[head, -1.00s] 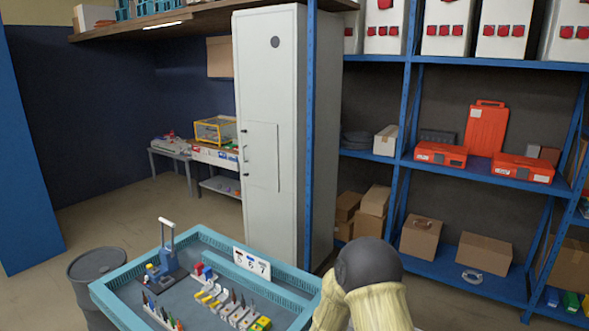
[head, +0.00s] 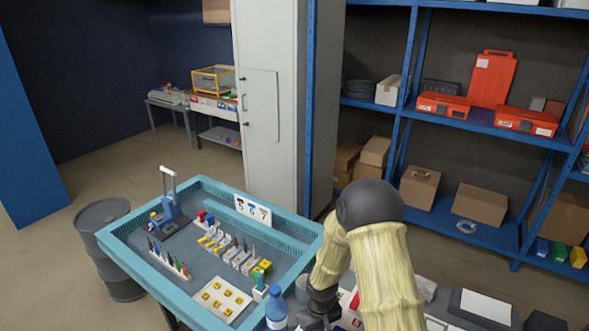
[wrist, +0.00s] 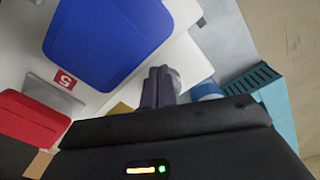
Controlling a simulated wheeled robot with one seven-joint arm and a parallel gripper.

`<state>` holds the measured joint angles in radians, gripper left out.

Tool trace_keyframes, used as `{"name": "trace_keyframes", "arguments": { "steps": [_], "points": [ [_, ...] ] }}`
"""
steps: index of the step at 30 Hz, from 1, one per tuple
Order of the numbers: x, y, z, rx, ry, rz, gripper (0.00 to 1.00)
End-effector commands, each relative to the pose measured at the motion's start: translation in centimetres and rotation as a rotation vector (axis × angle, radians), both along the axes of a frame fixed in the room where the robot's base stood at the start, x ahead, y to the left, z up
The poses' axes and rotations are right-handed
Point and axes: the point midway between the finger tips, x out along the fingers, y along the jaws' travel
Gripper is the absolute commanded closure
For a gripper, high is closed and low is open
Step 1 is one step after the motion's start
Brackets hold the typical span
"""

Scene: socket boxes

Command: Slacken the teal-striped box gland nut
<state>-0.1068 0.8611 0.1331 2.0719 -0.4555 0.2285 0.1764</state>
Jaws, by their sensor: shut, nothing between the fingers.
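My gripper (wrist: 158,88) points ahead in the wrist view, its two dark fingers together with nothing between them. In the head view my padded arm reaches down at the right of the teal-rimmed table, and the gripper end is hard to make out. I cannot make out a teal-striped box or its gland nut in either current view. Close to the gripper, the wrist view shows a blue panel (wrist: 110,40) on a white surface, a red part (wrist: 32,118) and a red label with a 5 (wrist: 65,83).
The teal-rimmed table (head: 125,262) holds several small tools and a 5-6-7 sign (head: 252,210). A blue-capped bottle (head: 276,308) stands at its near right corner. A dark drum (head: 105,235) is left, a grey locker (head: 265,110) behind, blue shelving (head: 480,230) right.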

Motion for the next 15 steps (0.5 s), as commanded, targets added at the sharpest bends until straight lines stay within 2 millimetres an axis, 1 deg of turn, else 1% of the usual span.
{"name": "trace_keyframes", "arguments": {
  "steps": [10,15],
  "points": [
    [-0.3,-0.1,0.1,-0.001,0.005,0.000,1.00],
    [-0.3,-0.1,1.5,-0.003,0.005,0.000,1.00]
  ]
}}
